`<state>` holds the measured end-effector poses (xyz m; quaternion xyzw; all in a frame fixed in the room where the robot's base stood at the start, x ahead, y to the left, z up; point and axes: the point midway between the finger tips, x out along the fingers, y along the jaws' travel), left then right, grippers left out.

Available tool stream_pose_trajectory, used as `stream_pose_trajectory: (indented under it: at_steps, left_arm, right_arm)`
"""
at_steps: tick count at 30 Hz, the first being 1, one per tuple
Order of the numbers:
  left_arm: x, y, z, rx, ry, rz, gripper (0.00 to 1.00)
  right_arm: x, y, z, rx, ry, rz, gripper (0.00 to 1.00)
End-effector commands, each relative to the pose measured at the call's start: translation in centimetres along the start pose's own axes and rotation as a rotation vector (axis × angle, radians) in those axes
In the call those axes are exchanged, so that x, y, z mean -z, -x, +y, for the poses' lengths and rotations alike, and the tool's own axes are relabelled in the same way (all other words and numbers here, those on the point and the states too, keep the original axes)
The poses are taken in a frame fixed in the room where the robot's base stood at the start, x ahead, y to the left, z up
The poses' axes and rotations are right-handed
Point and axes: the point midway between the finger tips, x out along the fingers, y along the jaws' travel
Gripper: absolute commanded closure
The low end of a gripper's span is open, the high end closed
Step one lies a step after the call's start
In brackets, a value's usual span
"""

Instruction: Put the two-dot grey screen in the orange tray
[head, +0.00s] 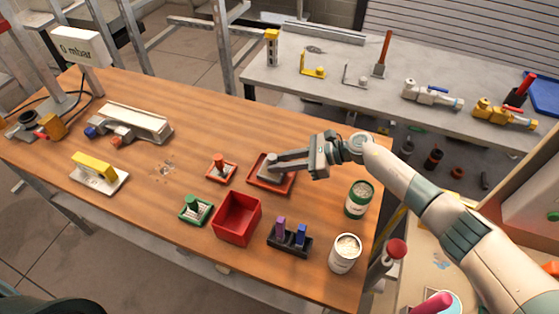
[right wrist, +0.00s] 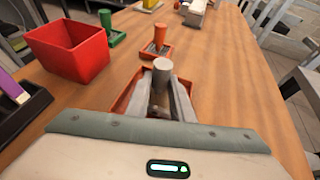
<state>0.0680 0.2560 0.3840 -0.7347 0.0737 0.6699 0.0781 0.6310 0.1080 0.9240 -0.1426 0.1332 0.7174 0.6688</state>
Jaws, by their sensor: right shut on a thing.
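The grey screen, a piece with a grey upright post (right wrist: 162,68), is between the fingers of my right gripper (head: 274,166). The right gripper (right wrist: 163,98) is shut on the post in the right wrist view. The orange-red tray (head: 286,187) lies on the wooden table directly under the gripper, and its rim also shows in the right wrist view (right wrist: 124,99). The screen is over or inside this tray; I cannot tell if it touches the bottom. Its dots are hidden. My left gripper is not in view.
An orange-handled piece (head: 220,166) and a green-handled piece (head: 194,207) stand to the left. A red box (head: 237,218), a dark holder with purple and blue pieces (head: 289,243) and two cans (head: 358,199) (head: 345,253) stand nearby. The table's left middle is mostly clear.

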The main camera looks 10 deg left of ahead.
Motion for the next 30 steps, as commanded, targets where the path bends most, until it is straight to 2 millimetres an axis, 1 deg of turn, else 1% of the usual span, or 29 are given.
stream_pose_trajectory:
  at_steps: [1,10,15,16,17,18,30]
  left_arm:
    - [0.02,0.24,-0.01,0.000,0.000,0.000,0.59]
    - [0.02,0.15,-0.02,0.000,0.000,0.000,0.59]
    - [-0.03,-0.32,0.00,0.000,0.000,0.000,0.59]
    - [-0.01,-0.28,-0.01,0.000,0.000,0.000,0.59]
    - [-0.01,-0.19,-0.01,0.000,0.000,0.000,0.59]
    - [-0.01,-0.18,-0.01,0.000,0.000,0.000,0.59]
    - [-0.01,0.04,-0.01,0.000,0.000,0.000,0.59]
  right_arm:
    - [0.10,-0.10,0.00,0.000,-0.001,-0.001,1.00]
    - [0.40,-0.17,0.00,0.000,0.001,-0.001,1.00]
    - [0.72,-0.30,0.01,0.000,0.001,-0.001,1.00]
    - [0.70,-0.28,0.01,0.000,0.001,0.000,0.77]
    - [0.62,-0.25,0.01,0.000,0.001,0.000,0.70]
    - [0.62,-0.25,0.01,0.000,0.001,0.000,0.61]
    - [0.47,-0.18,0.01,0.000,0.000,0.000,0.61]
